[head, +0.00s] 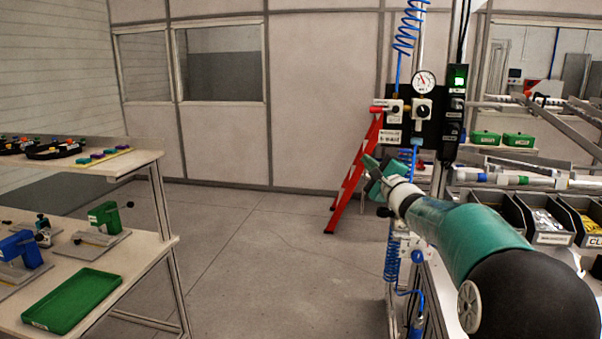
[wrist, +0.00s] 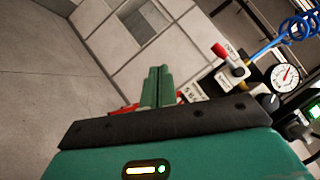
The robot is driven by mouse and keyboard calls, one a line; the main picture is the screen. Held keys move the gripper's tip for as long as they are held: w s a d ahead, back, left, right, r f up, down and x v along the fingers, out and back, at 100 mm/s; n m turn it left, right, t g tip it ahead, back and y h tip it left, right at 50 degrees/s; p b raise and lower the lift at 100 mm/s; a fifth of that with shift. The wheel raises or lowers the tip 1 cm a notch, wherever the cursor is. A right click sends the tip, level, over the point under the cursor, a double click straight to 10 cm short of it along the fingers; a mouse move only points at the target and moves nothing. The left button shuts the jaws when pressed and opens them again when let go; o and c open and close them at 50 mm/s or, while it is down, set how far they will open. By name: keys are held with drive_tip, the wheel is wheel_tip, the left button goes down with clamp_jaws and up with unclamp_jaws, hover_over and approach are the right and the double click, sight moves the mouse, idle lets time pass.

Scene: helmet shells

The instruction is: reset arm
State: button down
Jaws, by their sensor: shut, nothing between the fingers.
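My arm reaches out from the lower right of the head view, teal with a black joint. My gripper (head: 370,162) is at its far end, in front of the red ladder and left of the gauge panel. In the wrist view the two green fingers of my gripper (wrist: 157,70) stand side by side, touching, with nothing between them. No helmet shell can be made out near the gripper.
A gauge panel (head: 408,120) with valves and a blue coiled hose (head: 405,35) stands close by the gripper. A red ladder (head: 350,185) leans behind. Workbenches with a green tray (head: 72,301) are at left, parts bins (head: 545,222) at right. The middle floor (head: 260,245) is clear.

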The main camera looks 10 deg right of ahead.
drive_tip(key=s+a+f+n+g+y, duration=0.2)
drive_tip(key=s+a+n+g, duration=0.35)
drive_tip(key=s+a, duration=0.4)
drive_tip(key=s+a+f+n+g+y, duration=0.2)
drive_tip(key=s+a+n+g, duration=0.2)
drive_tip(key=s+a+n, duration=0.45)
drive_tip(key=s+f+n+g+h, duration=0.15)
drive_tip(key=s+f, duration=0.25)
drive_tip(key=s, duration=0.5)
drive_tip(key=s+f+n+g+h, duration=0.15)
drive_tip(key=s+f, duration=0.25)
drive_tip(key=s, duration=0.4)
drive_tip(key=s+d+f+n+g+h, duration=0.2)
drive_tip(key=s+d+f+h, duration=0.4)
drive_tip(key=s, duration=0.6)
drive_tip(key=shift+d+f+n, duration=0.3)
drive_tip(key=shift+d+f, duration=0.3)
drive_tip(key=shift+f, duration=0.15)
drive_tip(key=shift+w, duration=0.15)
